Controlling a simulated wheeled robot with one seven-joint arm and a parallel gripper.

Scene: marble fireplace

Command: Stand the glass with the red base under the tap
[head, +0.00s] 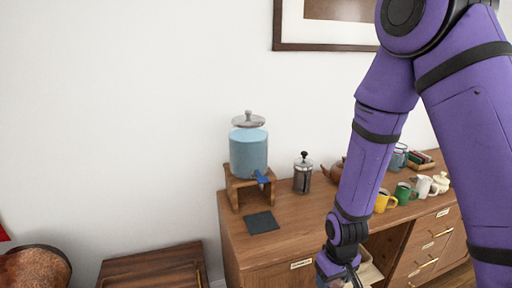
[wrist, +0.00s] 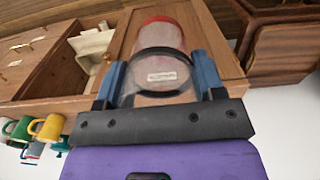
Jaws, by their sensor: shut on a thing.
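A clear glass with a red base (wrist: 163,33) is between the two blue fingers of my gripper (wrist: 160,78) in the wrist view. The fingers are shut on its sides; its dark round rim is nearest the camera and the red base points away. In the head view my gripper (head: 350,277) is low at the bottom edge, in front of the sideboard; the glass is not clear there. A blue drink dispenser (head: 249,152) stands on a wooden stand at the sideboard's left end. Its blue tap (head: 262,177) faces the front, above and behind a dark square mat (head: 262,222).
The wooden sideboard (head: 290,227) also holds a French press (head: 303,174) right of the dispenser. Several mugs, including a yellow mug (head: 382,201) and a green mug (head: 404,193), stand farther right. The mat and the top around it are clear.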

